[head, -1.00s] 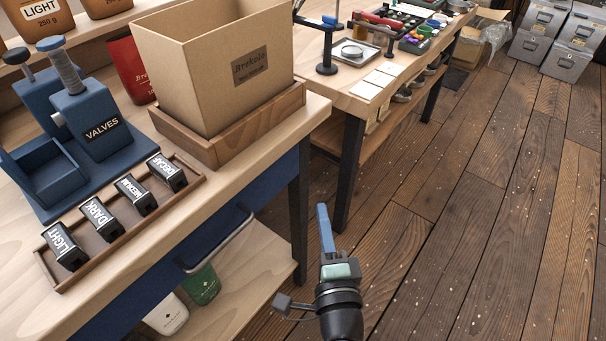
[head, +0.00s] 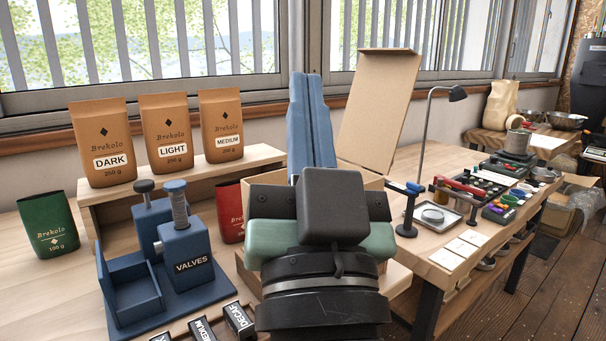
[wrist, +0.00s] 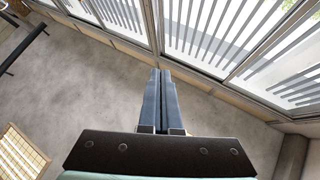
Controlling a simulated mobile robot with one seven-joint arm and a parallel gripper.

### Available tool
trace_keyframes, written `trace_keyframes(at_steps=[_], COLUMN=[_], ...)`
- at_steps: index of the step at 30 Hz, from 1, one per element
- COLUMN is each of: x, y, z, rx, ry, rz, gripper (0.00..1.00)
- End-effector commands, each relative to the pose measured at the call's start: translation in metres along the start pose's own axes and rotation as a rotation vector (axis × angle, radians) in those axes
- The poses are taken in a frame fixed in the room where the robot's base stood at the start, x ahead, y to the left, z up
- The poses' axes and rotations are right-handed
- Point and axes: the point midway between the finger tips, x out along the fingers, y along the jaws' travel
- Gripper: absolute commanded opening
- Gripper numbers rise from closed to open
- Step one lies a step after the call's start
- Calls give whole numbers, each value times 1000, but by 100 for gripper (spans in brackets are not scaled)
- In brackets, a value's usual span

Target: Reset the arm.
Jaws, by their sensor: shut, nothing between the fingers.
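My gripper (head: 309,105) is raised high in the middle of the head view, close to the camera, with its blue fingers pointing up. The fingers lie together and hold nothing. In the wrist view my gripper (wrist: 160,75) also shows shut, with a grey wall and slatted windows beyond it. My wrist and gripper body hide most of the cardboard box (head: 376,110) on the bench; its tall open flap or side shows behind.
Bags marked DARK (head: 103,142), LIGHT (head: 166,132) and MEDIUM (head: 221,125) stand on a wooden riser. The blue VALVES stand (head: 185,250), a green bag (head: 49,224) and a partly hidden red bag (head: 229,210) are on the bench. A lamp (head: 425,130) stands at right.

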Motion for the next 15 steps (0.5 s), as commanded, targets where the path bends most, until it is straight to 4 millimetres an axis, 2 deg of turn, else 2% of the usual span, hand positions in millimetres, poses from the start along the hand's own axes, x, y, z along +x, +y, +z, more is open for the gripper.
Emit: trace_keyframes(at_steps=[1, 4, 5, 6, 15], x=[2, -3, 4, 15, 66], y=[-11, -23, -24, -24, -35], z=[-33, -86, -97, -104, -164], rx=[-74, -214, -229, -223, -217], ry=[61, 161, 164, 150, 147], rz=[-1, 30, 37, 36, 35], gripper=[0, 0, 0, 0, 0])
